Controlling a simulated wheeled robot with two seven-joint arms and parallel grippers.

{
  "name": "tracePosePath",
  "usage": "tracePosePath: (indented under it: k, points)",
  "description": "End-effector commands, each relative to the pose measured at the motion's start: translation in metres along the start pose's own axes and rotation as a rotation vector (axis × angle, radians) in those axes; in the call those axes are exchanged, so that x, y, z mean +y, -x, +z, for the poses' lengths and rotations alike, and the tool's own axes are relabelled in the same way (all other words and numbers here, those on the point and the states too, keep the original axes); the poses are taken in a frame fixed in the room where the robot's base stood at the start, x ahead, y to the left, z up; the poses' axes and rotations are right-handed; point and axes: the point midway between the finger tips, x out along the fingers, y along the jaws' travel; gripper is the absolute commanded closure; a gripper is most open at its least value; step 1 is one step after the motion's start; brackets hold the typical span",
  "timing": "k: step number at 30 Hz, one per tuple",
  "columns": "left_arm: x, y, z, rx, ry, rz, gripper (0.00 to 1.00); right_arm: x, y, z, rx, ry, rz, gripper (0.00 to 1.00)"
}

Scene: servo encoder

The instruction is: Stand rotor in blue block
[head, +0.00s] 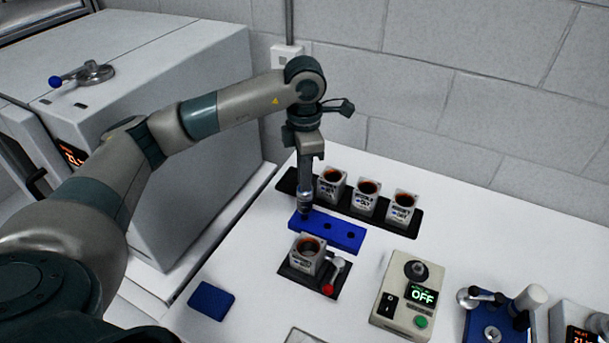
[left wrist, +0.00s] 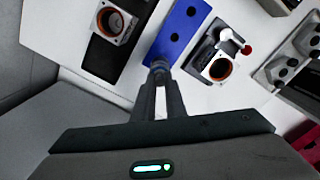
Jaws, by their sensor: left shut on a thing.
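The blue block (head: 343,236) lies on the white table, with two dark holes showing in its middle and right part. My left gripper (head: 305,186) points straight down over the block's left end. It is shut on the grey rotor (head: 304,201), which hangs upright at that end. In the left wrist view, the rotor (left wrist: 159,66) sits between my left fingertips (left wrist: 160,82), at the near end of the blue block (left wrist: 184,25). I cannot tell whether its lower tip is inside a hole. My right gripper is not in view.
A black rack (head: 414,228) with several square motor housings stands behind the block. Another housing (head: 306,255) sits in a black fixture with a red-tipped lever (head: 332,277) in front. A control box reading OFF (head: 408,296) is at the right. A blue pad (head: 211,300) lies front left.

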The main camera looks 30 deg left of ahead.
Motion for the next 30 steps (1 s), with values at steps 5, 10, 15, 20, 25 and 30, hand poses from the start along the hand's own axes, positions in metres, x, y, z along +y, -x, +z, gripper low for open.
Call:
tracePosePath:
  k: [5, 10, 15, 20, 25, 30]
  points:
    - [0.0, -0.0012, 0.0002, -0.002, 0.0, 0.002, 1.0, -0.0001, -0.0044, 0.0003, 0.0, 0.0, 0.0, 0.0]
    - [-0.0002, -0.0013, 0.0001, -0.002, 0.0, 0.002, 1.0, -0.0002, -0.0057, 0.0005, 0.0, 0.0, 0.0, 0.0]
    - [-0.0003, -0.001, 0.0, -0.002, 0.0, 0.001, 1.0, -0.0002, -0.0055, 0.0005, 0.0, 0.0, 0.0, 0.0]
    - [-0.0003, -0.0011, 0.0, -0.002, 0.0, 0.001, 1.0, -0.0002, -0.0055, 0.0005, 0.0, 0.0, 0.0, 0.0]
    - [-0.0003, -0.0014, 0.0, -0.002, 0.0, 0.001, 1.0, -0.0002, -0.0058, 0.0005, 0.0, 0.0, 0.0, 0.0]
    - [-0.0002, -0.0043, 0.0, -0.002, 0.0, 0.001, 1.0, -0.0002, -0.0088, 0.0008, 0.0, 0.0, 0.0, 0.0]
